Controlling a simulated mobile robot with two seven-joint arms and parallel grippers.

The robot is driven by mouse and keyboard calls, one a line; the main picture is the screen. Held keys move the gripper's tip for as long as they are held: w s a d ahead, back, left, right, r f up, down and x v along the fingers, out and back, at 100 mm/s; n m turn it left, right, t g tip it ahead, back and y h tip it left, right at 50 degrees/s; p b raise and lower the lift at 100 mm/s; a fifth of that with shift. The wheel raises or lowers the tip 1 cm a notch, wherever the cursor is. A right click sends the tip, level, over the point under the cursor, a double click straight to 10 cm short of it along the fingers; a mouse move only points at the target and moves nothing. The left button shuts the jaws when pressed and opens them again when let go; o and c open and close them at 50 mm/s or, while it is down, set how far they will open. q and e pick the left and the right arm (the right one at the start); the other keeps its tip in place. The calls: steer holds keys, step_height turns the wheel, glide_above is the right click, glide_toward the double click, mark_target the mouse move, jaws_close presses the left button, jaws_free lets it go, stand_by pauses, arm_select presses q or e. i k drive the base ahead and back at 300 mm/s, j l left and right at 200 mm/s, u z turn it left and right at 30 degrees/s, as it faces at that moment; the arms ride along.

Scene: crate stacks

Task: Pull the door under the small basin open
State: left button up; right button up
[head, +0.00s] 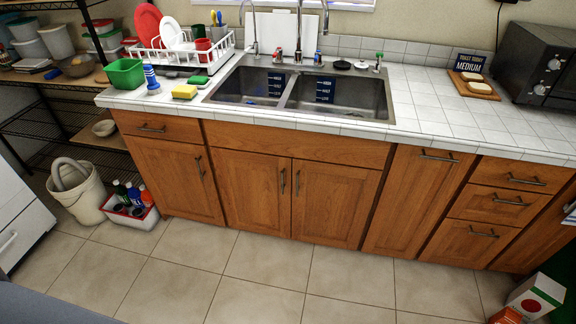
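The sink has two basins side by side in the tiled counter. The left basin (236,98) looks a little smaller than the right basin (352,101). Below them is a wooden cabinet with two doors. The left door (248,190) is under the left basin and is shut, with an upright metal handle (283,181) near its right edge. The right door (335,205) is also shut, with its handle (297,182) near its left edge. Neither of my grippers can be made out in the head view.
A cabinet door (172,180) and a drawer (157,126) are left of the sink cabinet; a tall front (415,195) and several drawers are right. A bucket (77,192) and a bottle caddy (130,214) stand at floor left, a box (536,297) at right. The tiled floor (262,270) in front is clear.

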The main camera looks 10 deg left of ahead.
mark_target(256, 187)
steer(key=i, duration=0.85)
steer(key=u, duration=0.05)
